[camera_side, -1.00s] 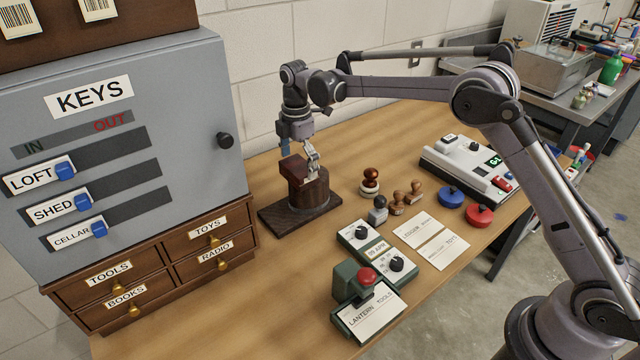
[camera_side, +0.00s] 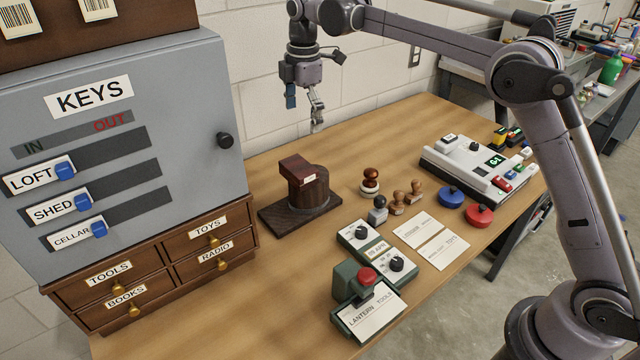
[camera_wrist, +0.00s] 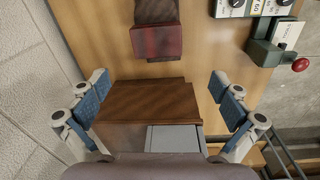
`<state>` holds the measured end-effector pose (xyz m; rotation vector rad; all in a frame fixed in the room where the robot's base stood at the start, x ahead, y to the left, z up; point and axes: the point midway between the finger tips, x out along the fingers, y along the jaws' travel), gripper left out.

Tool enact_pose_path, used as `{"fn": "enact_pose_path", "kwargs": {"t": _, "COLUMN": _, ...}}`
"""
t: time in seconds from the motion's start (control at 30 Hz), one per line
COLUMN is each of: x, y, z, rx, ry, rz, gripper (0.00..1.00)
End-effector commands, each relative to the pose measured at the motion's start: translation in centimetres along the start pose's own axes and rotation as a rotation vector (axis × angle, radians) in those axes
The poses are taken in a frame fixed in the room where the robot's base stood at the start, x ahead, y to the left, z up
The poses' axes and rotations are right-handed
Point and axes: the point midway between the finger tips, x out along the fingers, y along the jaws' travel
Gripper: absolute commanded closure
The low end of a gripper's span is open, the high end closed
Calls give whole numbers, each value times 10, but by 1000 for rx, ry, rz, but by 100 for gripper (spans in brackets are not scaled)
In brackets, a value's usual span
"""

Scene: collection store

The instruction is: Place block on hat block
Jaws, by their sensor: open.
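The reddish-brown block (camera_side: 296,168) rests on top of the dark wooden hat block (camera_side: 313,192), which stands upright on its flat base near the wall. The block sits toward the left of the hat block's top and appears to overhang it. In the wrist view the block (camera_wrist: 157,42) shows at the top, with part of the darker base beyond it. My gripper (camera_side: 303,112) hangs above the hat block, clear of it. In the wrist view its blue-padded fingers (camera_wrist: 163,107) are spread wide with nothing held between them.
A grey key cabinet (camera_side: 190,110) on wooden drawers (camera_side: 160,262) stands left of the hat block. Stamps (camera_side: 398,203), cards (camera_side: 443,250), a green stamping device (camera_side: 365,300) and a white console (camera_side: 480,170) lie to the right. The bench behind the hat block is clear.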

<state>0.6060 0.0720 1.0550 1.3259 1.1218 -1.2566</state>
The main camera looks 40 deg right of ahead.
Motion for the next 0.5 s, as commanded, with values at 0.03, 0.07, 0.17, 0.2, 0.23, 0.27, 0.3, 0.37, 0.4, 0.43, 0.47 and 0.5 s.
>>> {"fn": "enact_pose_path", "kwargs": {"t": 0.03, "x": -10, "y": -9, "z": 6, "rx": 52, "ry": 5, "rz": 20, "gripper": 0}}
{"fn": "enact_pose_path", "kwargs": {"t": 0.07, "x": -15, "y": -14, "z": 8, "rx": 87, "ry": 9, "rz": 33, "gripper": 0}}
{"fn": "enact_pose_path", "kwargs": {"t": 0.17, "x": -30, "y": -32, "z": 18, "rx": 206, "ry": 25, "rz": 78, "gripper": 0}}
{"fn": "enact_pose_path", "kwargs": {"t": 0.2, "x": -35, "y": -40, "z": 22, "rx": 254, "ry": 33, "rz": 95, "gripper": 0}}
{"fn": "enact_pose_path", "kwargs": {"t": 0.23, "x": -39, "y": -47, "z": 26, "rx": 290, "ry": 39, "rz": 108, "gripper": 0}}
{"fn": "enact_pose_path", "kwargs": {"t": 0.27, "x": -42, "y": -53, "z": 29, "rx": 325, "ry": 46, "rz": 121, "gripper": 0}}
{"fn": "enact_pose_path", "kwargs": {"t": 0.3, "x": -46, "y": -62, "z": 33, "rx": 372, "ry": 55, "rz": 138, "gripper": 0}}
{"fn": "enact_pose_path", "kwargs": {"t": 0.37, "x": -50, "y": -76, "z": 39, "rx": 442, "ry": 70, "rz": 162, "gripper": 0}}
{"fn": "enact_pose_path", "kwargs": {"t": 0.4, "x": -53, "y": -86, "z": 42, "rx": 490, "ry": 82, "rz": 178, "gripper": 0}}
{"fn": "enact_pose_path", "kwargs": {"t": 0.43, "x": -54, "y": -94, "z": 46, "rx": 524, "ry": 91, "rz": 190, "gripper": 0}}
{"fn": "enact_pose_path", "kwargs": {"t": 0.47, "x": -55, "y": -101, "z": 48, "rx": 559, "ry": 100, "rz": 202, "gripper": 0}}
{"fn": "enact_pose_path", "kwargs": {"t": 0.5, "x": -56, "y": -111, "z": 52, "rx": 605, "ry": 113, "rz": 217, "gripper": 0}}
